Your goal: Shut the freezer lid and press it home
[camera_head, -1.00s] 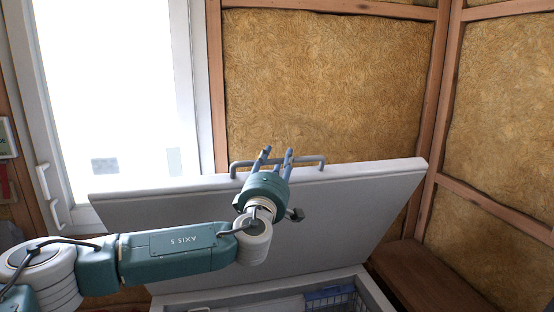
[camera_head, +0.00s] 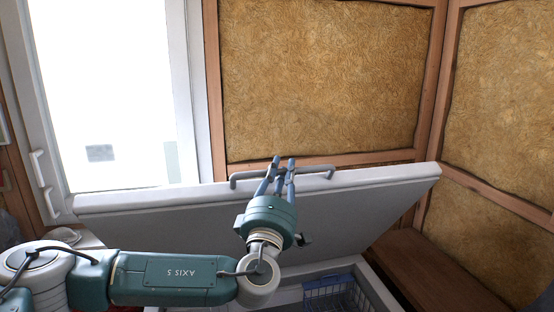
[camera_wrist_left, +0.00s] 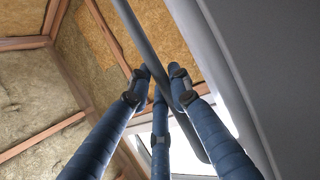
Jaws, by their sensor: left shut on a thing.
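The freezer lid (camera_head: 340,215) is a pale grey panel, raised and tilted over the freezer (camera_head: 372,290), whose opening shows below it. A grey bar handle (camera_head: 318,173) runs along the lid's upper edge. My left gripper (camera_head: 281,170) is at this handle, its blue fingers shut on the bar. In the left wrist view the fingers (camera_wrist_left: 160,95) close around the handle bar (camera_wrist_left: 140,35), beside the lid's grey face (camera_wrist_left: 270,60). The gripper and forearm hide part of the lid and opening. My right gripper is not in view.
A blue wire basket (camera_head: 330,292) sits inside the freezer. A brown wooden bench (camera_head: 435,270) stands to the right. A bright window or door (camera_head: 115,90) is at the left, and framed insulation walls (camera_head: 320,80) stand behind.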

